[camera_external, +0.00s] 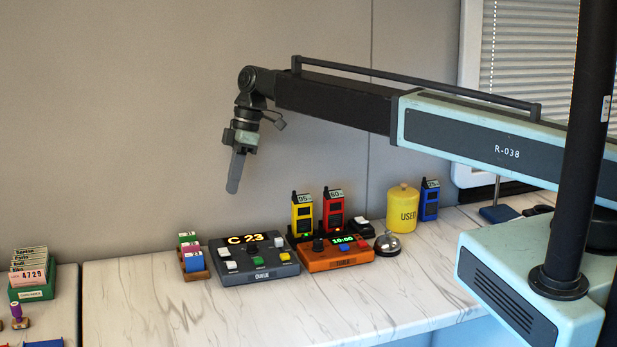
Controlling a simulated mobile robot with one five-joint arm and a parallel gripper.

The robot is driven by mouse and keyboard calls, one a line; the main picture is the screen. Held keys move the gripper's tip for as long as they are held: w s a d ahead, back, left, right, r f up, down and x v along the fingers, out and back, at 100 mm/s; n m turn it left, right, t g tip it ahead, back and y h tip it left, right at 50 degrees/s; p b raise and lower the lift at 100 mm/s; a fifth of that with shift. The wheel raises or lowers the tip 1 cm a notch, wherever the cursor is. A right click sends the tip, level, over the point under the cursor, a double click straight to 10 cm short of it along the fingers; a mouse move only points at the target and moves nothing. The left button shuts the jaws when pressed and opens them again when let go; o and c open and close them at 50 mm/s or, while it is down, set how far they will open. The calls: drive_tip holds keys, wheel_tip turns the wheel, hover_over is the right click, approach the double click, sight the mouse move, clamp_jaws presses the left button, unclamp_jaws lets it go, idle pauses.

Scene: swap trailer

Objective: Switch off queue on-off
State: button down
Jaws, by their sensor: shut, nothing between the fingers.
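The grey queue box (254,272) sits on the marble-patterned counter, with its display (255,239) lit and reading "C 23". Its top carries a dark knob and several coloured buttons, among them a green one (258,261), a yellow one (284,257) and white ones (231,265). Which of them is the on-off control is too small to tell. My gripper (234,189) is shut and empty, pointing down. In the picture it shows above the left part of the queue box, apart from it.
An orange box (335,258) reading "10:00" stands right of the queue box, with a bell (387,243) beyond. Behind are yellow (302,214) and red (333,209) handsets and a yellow "USED" canister (402,208). The counter front is clear.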

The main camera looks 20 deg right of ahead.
sight(226, 253)
drive_tip(key=b+x, duration=0.8)
drive_tip(key=x, duration=0.1)
drive_tip(key=d+b+x, duration=0.1)
drive_tip(key=b+x, duration=0.3)
drive_tip(key=b, duration=0.1)
drive_tip(key=shift+s+a+f, duration=0.1)
drive_tip(key=shift+s+f, duration=0.4)
drive_tip(key=shift+f, duration=0.05)
drive_tip(key=shift+r, duration=0.1)
drive_tip(key=shift+s+f+t+b, duration=0.4)
drive_tip(key=shift+s+f+b, duration=0.05)
drive_tip(key=shift+s+b, duration=0.05)
drive_tip(key=shift+w+r, duration=0.15)
drive_tip(key=shift+w, duration=0.15)
